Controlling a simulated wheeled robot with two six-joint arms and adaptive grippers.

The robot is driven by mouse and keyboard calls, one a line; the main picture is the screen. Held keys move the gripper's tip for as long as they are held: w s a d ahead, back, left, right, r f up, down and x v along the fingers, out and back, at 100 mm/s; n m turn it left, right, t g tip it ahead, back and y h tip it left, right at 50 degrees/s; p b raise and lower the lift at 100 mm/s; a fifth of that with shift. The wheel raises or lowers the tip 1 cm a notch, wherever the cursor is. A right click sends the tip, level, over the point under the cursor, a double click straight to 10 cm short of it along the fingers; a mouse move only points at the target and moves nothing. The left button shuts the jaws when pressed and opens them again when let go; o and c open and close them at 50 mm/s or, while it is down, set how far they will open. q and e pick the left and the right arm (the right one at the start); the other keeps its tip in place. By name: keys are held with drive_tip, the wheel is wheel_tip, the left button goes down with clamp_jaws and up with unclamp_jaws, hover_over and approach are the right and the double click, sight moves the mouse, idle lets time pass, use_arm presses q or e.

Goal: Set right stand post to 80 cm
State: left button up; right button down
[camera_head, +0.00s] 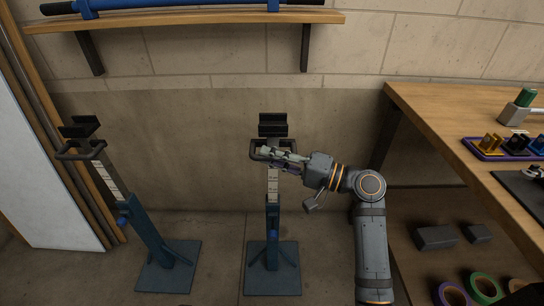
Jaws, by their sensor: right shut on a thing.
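The right stand (272,235) is blue, with a square base plate on the floor and a pale post (273,183) with scale marks rising from its sleeve. A dark cradle (272,124) tops the post, with a dark handle loop (256,143) just below it. My right gripper (272,154) reaches in from the right and is shut at the handle loop. The fingers partly hide the loop and the post top. A small blue knob (273,233) sits on the sleeve. The scale numbers are too small to read. My left gripper is out of view.
The left stand (150,235), of the same kind, appears tilted in the picture. A wall shelf (190,20) holds a blue and black bar (180,6). A wooden workbench (450,125) with tools stands right; tape rolls (484,287) lie beneath it. A white panel (45,160) leans left.

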drive_tip(key=shift+r, duration=0.4)
drive_tip(key=c, duration=1.3)
unclamp_jaws()
drive_tip(key=shift+c, duration=0.2)
drive_tip(key=shift+f, duration=0.1)
drive_tip(key=shift+d+f, duration=0.1)
drive_tip(key=v, duration=1.1)
drive_tip(key=shift+s+d, duration=0.2)
drive_tip(key=shift+d, duration=0.15)
